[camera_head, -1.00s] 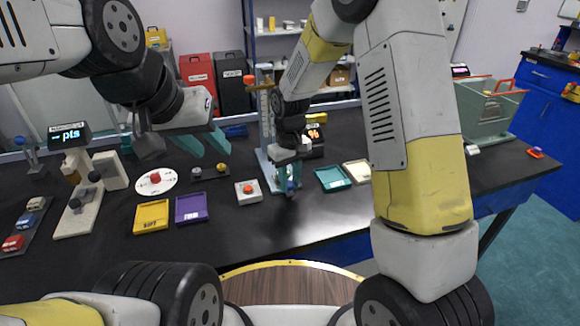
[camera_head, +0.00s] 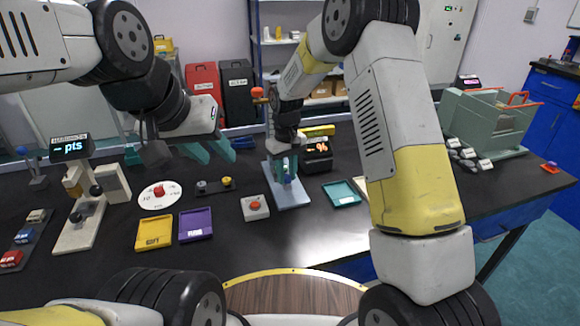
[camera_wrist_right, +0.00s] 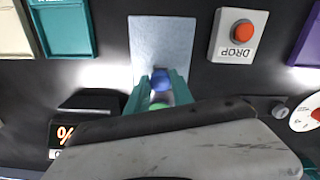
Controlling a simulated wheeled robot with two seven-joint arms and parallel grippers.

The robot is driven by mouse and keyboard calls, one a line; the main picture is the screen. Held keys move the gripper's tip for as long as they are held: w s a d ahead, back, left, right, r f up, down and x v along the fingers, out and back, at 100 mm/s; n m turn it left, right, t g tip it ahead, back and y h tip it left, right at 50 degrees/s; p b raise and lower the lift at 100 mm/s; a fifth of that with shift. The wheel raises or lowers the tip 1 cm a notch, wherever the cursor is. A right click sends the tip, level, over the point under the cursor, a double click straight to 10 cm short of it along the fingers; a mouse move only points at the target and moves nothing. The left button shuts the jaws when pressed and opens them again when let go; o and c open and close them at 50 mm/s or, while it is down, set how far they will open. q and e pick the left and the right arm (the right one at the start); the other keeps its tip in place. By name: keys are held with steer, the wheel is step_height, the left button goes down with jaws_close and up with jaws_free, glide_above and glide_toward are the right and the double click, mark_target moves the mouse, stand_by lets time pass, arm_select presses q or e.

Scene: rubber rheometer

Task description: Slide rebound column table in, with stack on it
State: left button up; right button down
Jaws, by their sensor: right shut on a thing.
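The rebound column (camera_head: 270,118) stands at mid-table on a pale blue-grey base plate (camera_head: 292,198), mostly hidden behind my right arm. My right gripper (camera_head: 287,168) points down over this plate. In the right wrist view its teal fingers (camera_wrist_right: 158,92) are shut on a round blue piece (camera_wrist_right: 160,78), which looks like the table's knob. A green round piece (camera_wrist_right: 158,106) shows just behind it between the fingers; I cannot tell whether it is the stack. The sliding table itself is largely hidden. My left gripper (camera_head: 208,150) is open and empty above the table, left of the column.
The DROP button box (camera_head: 256,208) sits left of the base plate. A teal tray (camera_head: 342,193) and the percent display (camera_head: 317,153) are to its right. Yellow (camera_head: 154,233) and purple (camera_head: 195,225) trays lie left. The plate's front part is clear.

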steer(key=shift+w+r, duration=0.1)
steer(key=shift+w, duration=0.2)
steer(key=c, duration=1.2)
jaws_free()
steer(key=shift+a, duration=0.1)
steer(key=shift+c, duration=0.2)
steer(key=shift+o, duration=0.7)
step_height(320, 180, up, 8)
steer(key=shift+f, duration=0.15)
steer(key=shift+s, duration=0.15)
